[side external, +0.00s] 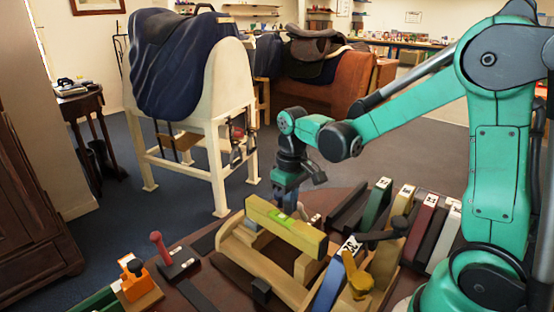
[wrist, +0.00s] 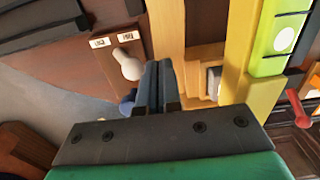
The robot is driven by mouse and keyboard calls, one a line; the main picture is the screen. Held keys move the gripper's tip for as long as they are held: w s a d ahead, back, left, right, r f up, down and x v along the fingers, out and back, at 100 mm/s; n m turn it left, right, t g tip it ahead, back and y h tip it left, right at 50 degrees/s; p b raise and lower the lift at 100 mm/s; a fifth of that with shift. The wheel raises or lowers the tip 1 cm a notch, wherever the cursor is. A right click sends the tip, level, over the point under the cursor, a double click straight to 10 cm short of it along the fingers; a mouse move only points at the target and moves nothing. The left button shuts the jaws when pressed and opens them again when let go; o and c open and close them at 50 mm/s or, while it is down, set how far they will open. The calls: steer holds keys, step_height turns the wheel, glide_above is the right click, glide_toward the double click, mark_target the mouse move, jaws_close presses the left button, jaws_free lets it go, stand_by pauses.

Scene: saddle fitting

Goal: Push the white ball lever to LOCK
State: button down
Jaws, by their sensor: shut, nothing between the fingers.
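The white ball lever (wrist: 128,66) shows in the wrist view, on a brown panel just left of my fingers. Two small white labels sit above it, a left label (wrist: 99,42) and a right label (wrist: 128,36); their lettering is too small to read surely. The lever's ball end points down and right, toward my fingertips. My gripper (wrist: 158,68) is shut and empty, with its fingertips beside the ball; I cannot tell whether they touch. In the side external view my gripper (side external: 287,200) is low behind the yellow beam, which hides its fingertips and the lever.
A yellow beam with a green level (side external: 283,218) lies across a wooden frame (side external: 245,258) in front of my gripper. Several coloured numbered blocks (side external: 420,228) stand at the right. A red-knobbed lever (side external: 157,240) and an orange clamp (side external: 132,275) are at the front left.

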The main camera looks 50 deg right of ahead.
steer(key=shift+f, duration=0.7)
steer(key=shift+d, duration=0.15)
stand_by(0.3)
steer(key=shift+d, duration=2.1)
steer(key=shift+a, duration=0.65)
steer(key=shift+r, duration=3.55)
